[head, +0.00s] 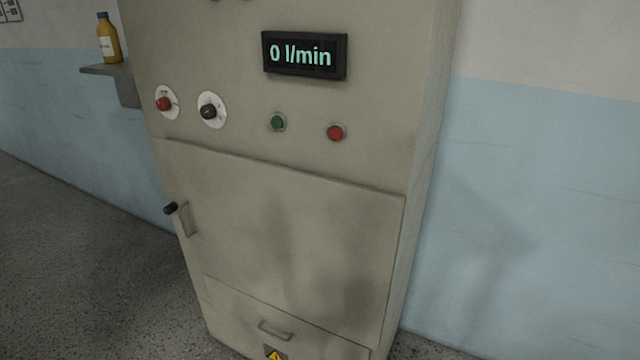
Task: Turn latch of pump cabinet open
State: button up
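The pump cabinet (425,130) is a tall beige metal box in the middle of the head view, showing its front and right side. Its door (290,225) lies flush with the front and looks shut. A small black latch knob (170,208) sticks out at the door's left edge, beside a vertical metal handle (187,219). How the latch is turned is hard to tell at this size. My gripper is not in view.
Above the door are a red knob (164,104), a black knob (209,111), a green button (277,122), a red button (336,132) and a display (304,55) reading 0 l/min. A shelf (107,70) with a yellow bottle (108,40) juts out at left. The floor (85,250) at left is clear.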

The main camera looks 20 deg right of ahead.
aim_at(169, 209)
jog(key=k+l, duration=0.1)
jog(key=l, duration=0.25)
jog(key=k+l, duration=0.15)
jog(key=l, duration=0.15)
jog(key=k+l, duration=0.1)
jog(key=l, duration=0.25)
jog(key=k+l, duration=0.1)
jog(key=l, duration=0.25)
jog(key=i+j+u, duration=0.1)
jog(key=i+j, duration=0.4)
jog(key=i+j+u, duration=0.1)
jog(key=i+j, duration=0.4)
jog(key=i, duration=0.2)
jog(key=i+j+u, duration=0.1)
jog(key=i+j, duration=0.3)
jog(key=i, duration=0.25)
